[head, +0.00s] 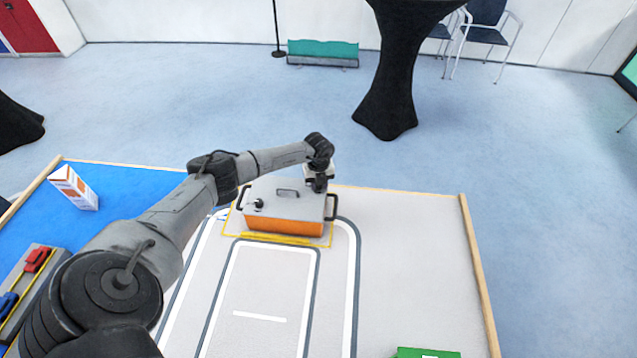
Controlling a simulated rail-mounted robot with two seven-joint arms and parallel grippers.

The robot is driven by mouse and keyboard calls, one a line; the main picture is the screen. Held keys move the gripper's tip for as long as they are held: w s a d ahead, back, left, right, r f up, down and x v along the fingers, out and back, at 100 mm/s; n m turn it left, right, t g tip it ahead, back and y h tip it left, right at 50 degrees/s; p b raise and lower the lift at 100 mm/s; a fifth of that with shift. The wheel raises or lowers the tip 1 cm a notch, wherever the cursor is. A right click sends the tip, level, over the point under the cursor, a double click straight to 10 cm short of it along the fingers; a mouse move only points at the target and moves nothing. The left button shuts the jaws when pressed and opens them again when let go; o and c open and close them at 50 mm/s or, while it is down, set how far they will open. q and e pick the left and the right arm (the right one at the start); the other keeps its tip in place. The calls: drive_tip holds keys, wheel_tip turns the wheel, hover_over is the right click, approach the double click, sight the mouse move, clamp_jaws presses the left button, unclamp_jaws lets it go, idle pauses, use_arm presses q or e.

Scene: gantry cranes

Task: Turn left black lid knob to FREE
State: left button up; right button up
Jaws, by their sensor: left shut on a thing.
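A box with an orange body (284,227) and a light grey lid (285,206) stands on the table. It has a dark handle at each end and a small grey handle on top of the lid. A black lid knob (259,204) shows near the lid's left end, with nothing touching it; its setting is too small to read. My left gripper (318,187) points down at the lid's right end, shut on what seems to be a second lid knob, which the gripper hides. My right gripper is not in view.
The box stands within a yellow outline on the pale table (410,260). A white and orange carton (75,188) stands on the blue area at left, near a grey holder with red and blue items. A green object (428,352) lies at the front right. The table's right side is mostly clear.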

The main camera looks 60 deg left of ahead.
use_arm(q)
drive_tip(key=o, duration=0.9)
drive_tip(key=shift+o, duration=0.2)
drive_tip(key=shift+r, duration=0.15)
wheel_tip(320, 180, up, 14)
drive_tip(key=shift+f+p, duration=0.2)
drive_tip(key=shift+p, duration=0.25)
